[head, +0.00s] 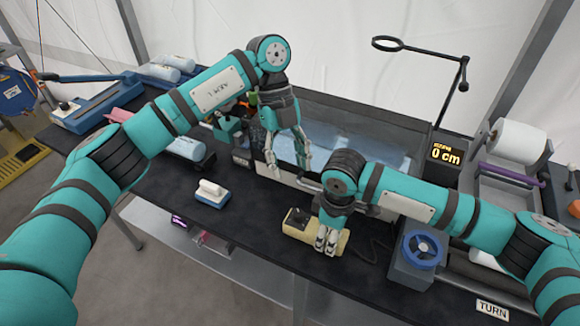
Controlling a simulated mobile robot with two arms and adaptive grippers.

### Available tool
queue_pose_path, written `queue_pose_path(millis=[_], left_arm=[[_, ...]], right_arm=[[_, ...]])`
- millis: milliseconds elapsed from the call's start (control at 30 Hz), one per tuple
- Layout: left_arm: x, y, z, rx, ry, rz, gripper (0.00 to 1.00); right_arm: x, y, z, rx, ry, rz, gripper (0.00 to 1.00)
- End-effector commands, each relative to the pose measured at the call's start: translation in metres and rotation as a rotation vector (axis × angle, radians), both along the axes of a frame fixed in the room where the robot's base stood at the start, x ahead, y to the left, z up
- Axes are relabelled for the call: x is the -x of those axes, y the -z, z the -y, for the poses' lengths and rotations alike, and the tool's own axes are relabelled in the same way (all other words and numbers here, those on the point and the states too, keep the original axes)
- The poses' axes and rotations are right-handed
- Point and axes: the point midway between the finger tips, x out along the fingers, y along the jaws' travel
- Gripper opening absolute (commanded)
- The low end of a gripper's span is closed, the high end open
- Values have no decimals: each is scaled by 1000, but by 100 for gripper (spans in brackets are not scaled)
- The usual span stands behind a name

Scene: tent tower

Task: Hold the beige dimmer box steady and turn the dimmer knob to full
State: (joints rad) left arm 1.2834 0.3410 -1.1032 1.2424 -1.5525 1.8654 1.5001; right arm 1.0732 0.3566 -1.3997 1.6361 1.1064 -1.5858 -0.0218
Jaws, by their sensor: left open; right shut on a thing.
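The beige dimmer box (296,232) lies on the black table near its front edge. A dark patch with a small knob (298,214) shows on its left end; its setting is too small to read. My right gripper (327,247) is down at the box's right end and shut on it, with its fingers covering part of that end. My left gripper (288,168) is open and empty. It points down above the table, behind and above the box, in front of the clear tank.
A clear tank (345,125) stands behind the box. A white-and-blue block (211,193) lies to the left. A grey unit with a blue handwheel (423,250) stands to the right. A dark cable (375,246) runs beside the box. Bare table lies between block and box.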

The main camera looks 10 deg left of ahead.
Motion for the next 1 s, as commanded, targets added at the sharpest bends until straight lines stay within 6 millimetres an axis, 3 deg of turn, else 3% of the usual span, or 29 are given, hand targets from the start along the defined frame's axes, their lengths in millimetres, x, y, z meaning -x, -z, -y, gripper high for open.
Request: queue_pose_path(millis=[300,467,1000], left_arm=[[11,1,-12,-2,-301,5,47],[16,6,-12,-1,-380,-2,47],[36,93,18,-1,-383,-4,47]], right_arm=[[0,0,0,0,0,0,12],[0,0,0,0,0,0,12],[0,0,0,0,0,0,12]])
